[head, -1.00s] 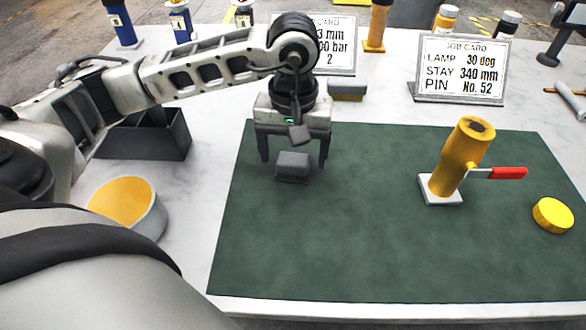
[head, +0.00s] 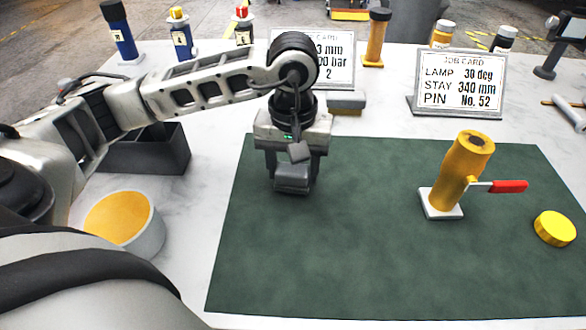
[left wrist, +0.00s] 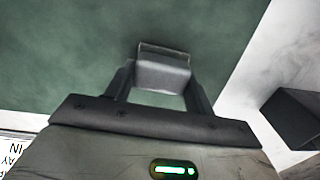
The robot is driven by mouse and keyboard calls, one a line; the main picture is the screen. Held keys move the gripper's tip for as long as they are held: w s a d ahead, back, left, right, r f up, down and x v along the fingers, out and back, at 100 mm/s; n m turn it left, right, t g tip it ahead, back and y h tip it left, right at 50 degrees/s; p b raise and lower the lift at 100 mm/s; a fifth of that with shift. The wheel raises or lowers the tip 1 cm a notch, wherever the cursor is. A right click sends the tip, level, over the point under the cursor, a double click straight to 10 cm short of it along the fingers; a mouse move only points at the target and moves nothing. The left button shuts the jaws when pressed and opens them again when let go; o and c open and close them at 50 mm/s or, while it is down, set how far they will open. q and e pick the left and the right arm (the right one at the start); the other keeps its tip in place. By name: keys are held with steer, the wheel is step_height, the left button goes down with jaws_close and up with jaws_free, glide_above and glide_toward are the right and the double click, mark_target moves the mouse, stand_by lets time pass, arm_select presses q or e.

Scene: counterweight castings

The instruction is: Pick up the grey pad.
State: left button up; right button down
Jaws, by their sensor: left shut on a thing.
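The grey pad (head: 292,178) is a small dark grey block at the upper left of the green mat (head: 360,240). My left gripper (head: 293,183) points down over it, with its fingers shut on the pad's two sides. In the left wrist view the pad (left wrist: 163,72) sits between the two fingers of the left gripper (left wrist: 160,82). I cannot tell whether the pad still touches the mat. My right gripper is in neither view.
A yellow valve with a red handle (head: 466,172) stands on the mat, and a yellow disc (head: 555,228) lies at its right. A dark open bin (head: 150,150) and a round yellow-topped container (head: 125,225) stand left of the mat. Job cards (head: 460,80) stand behind. The mat's front is clear.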

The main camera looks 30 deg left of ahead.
mark_target(294, 168)
arm_select(q)
steer(key=r, duration=0.1)
steer(key=r+p, duration=0.1)
steer(key=r, duration=0.1)
steer(key=shift+s+d+r, duration=0.2)
steer(key=shift+s, duration=0.05)
steer(key=s+d+r+p, duration=0.5)
steer(key=s+d+r, duration=0.2)
steer(key=s, duration=0.4)
steer(key=shift+d+r, duration=0.2)
steer(key=shift+r, duration=0.6)
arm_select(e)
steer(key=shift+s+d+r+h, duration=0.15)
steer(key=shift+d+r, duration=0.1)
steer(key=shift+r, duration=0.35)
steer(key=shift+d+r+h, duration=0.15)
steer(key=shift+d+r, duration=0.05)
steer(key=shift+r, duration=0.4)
arm_select(q)
steer(key=shift+s, duration=0.1)
steer(key=o, duration=0.4)
steer(key=shift+c, duration=1.4)
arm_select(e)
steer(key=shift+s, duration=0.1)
